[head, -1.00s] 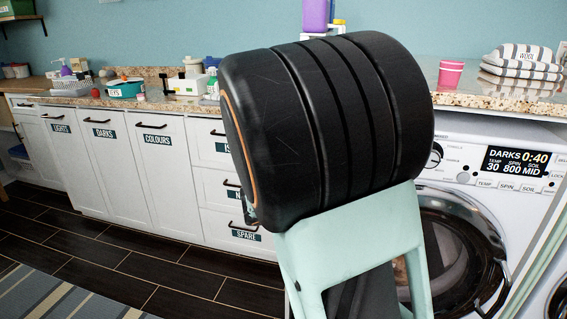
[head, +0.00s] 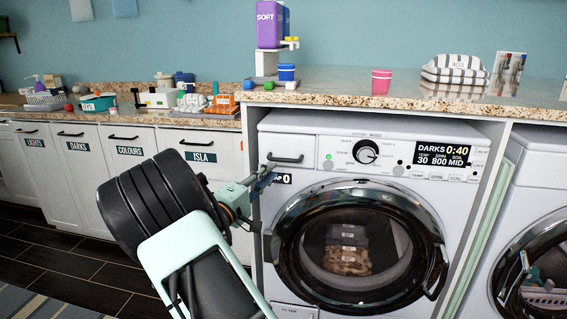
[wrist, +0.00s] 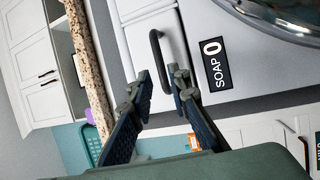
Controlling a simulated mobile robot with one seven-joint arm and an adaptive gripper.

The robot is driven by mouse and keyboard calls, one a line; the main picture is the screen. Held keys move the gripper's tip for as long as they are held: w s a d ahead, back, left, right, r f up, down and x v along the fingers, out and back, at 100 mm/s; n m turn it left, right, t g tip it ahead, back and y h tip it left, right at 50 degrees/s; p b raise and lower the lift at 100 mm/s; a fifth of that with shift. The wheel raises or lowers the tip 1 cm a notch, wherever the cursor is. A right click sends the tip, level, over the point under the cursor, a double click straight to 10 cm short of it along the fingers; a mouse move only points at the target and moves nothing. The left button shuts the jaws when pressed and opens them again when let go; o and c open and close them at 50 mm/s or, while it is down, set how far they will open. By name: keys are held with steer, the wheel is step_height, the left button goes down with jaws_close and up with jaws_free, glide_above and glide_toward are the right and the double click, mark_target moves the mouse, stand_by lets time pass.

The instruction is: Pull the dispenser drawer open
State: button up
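The dispenser drawer (head: 287,149) is at the washer's top left, with its front flush with the panel. Its black bar handle (head: 285,160) shows in the head view, and its "SOAP 0" label is partly hidden by my gripper (head: 268,171). In the wrist view the drawer is turned on its side, with the handle (wrist: 156,52) just ahead of my gripper (wrist: 160,78). The fingers are open, and the handle's near end lies in line with the gap between them. I cannot tell whether the tips reach around the bar.
The washer's round door (head: 350,250) is shut, below and right of the drawer. The granite counter (head: 340,97) overhangs above. White cabinets (head: 200,140) stand left. A purple SOFT bottle (head: 270,25) stands on a counter stand.

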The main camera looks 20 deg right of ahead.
mark_target(282, 161)
steer(key=b+x, duration=0.1)
steer(key=x, duration=0.6)
steer(key=shift+w+d+r, duration=0.1)
steer(key=shift+w+d, duration=0.1)
steer(key=shift+d, duration=0.15)
steer(key=shift+c, duration=0.2)
jaws_close()
